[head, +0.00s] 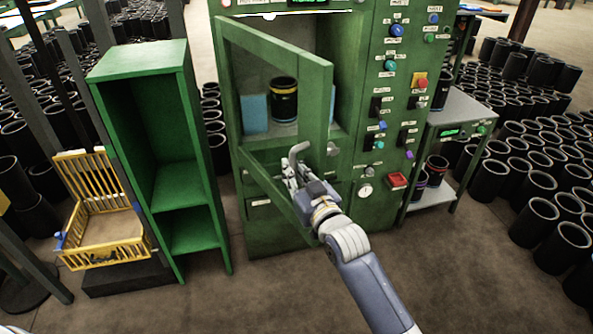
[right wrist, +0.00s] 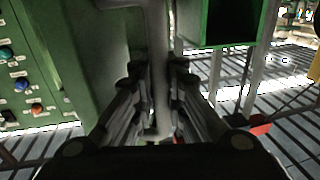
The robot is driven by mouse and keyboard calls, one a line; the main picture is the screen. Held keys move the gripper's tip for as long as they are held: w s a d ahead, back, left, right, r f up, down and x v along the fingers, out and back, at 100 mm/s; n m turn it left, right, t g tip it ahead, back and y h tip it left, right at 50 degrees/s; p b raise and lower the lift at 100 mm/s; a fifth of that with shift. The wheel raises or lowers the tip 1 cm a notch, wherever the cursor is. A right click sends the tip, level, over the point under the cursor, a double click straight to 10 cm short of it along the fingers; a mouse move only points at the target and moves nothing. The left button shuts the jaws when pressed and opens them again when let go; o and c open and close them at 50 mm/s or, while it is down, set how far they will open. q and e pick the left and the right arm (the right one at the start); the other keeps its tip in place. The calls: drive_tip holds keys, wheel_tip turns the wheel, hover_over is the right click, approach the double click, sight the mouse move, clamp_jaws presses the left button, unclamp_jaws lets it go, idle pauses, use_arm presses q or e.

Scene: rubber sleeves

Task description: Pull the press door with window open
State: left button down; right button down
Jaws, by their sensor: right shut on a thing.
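The green press door (head: 317,105) with its window opening stands partly open, swung out from the press (head: 355,50) with its free edge toward me. My right gripper (head: 299,172) is shut on the handle; in the right wrist view the handle bar (right wrist: 159,65) runs between the two fingers (right wrist: 158,92). Through the window I see a black sleeve with an orange band (head: 283,103) and a blue block (head: 254,114) inside the press. My left gripper is not in view.
A green open shelf cabinet (head: 178,150) stands left of the press, beside a yellow crate (head: 105,252). A control panel with a red button (head: 419,82) is right of the door. Many black sleeves (head: 535,218) stand at right. The floor in front is clear.

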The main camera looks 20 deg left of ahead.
drive_tip(key=shift+s+f, duration=0.1)
drive_tip(key=shift+f, duration=0.3)
drive_tip(key=c, duration=1.9)
unclamp_jaws()
drive_tip(key=shift+d, duration=0.1)
drive_tip(key=shift+s+d+r, duration=0.15)
drive_tip(key=shift+r, duration=0.2)
drive_tip(key=v, duration=1.2)
